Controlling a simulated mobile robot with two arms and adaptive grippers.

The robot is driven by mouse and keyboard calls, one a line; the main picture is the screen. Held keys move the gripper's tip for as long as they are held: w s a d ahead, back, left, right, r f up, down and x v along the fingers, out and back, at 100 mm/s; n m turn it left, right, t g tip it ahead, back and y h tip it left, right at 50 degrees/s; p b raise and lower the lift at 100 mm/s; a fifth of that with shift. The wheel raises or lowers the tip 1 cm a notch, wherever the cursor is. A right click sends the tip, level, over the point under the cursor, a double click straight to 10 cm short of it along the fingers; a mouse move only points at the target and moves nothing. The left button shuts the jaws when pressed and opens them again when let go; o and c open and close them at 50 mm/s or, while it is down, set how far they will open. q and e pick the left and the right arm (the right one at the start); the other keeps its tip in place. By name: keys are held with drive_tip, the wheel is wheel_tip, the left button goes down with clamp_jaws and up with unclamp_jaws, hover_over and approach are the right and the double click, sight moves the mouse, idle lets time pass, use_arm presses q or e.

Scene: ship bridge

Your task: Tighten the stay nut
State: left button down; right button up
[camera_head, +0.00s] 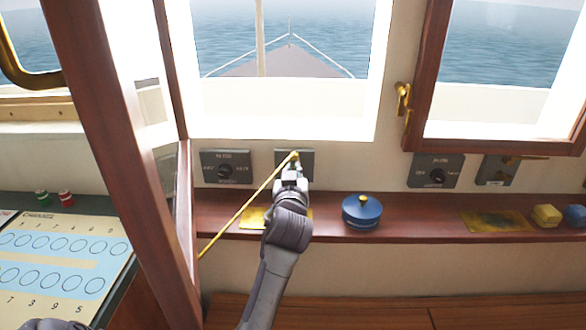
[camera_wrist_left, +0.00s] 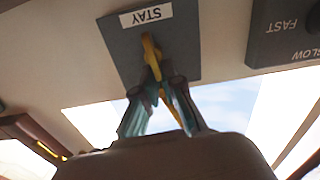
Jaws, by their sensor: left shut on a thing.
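The stay plate (camera_head: 306,165) is a dark grey plate on the wall below the front window; its STAY label reads upside down in the wrist view (camera_wrist_left: 185,60). A brass stay nut (camera_wrist_left: 150,48) sits on it. A thin brass stay bar (camera_head: 240,213) slopes from the nut down left to the open window frame. My left gripper (camera_head: 293,170) is up against the plate. Its fingertips (camera_wrist_left: 160,82) are shut on the brass nut, partly hiding it. The nut's exact angle is hard to tell.
A wooden shelf (camera_head: 410,212) runs below the plate, with a blue lidded pot (camera_head: 361,212) and a yellow block (camera_head: 546,215). Dial panels (camera_head: 226,167) and (camera_head: 436,171) flank the plate. The open window frame (camera_head: 125,160) stands close on the left.

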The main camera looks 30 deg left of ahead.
use_arm(q)
drive_tip(key=shift+d+m+p, duration=0.1)
drive_tip(key=shift+m+p, duration=0.3)
drive_tip(key=shift+m, duration=0.1)
drive_tip(key=c, duration=1.3)
unclamp_jaws()
drive_tip(key=shift+w, duration=0.1)
drive_tip(key=v, duration=0.7)
drive_tip(key=shift+s+d, duration=0.15)
drive_tip(key=shift+s, duration=0.1)
use_arm(e)
drive_tip(key=shift+w+a+r, duration=0.1)
drive_tip(key=shift+a+r, duration=0.15)
drive_tip(key=shift+r, duration=0.15)
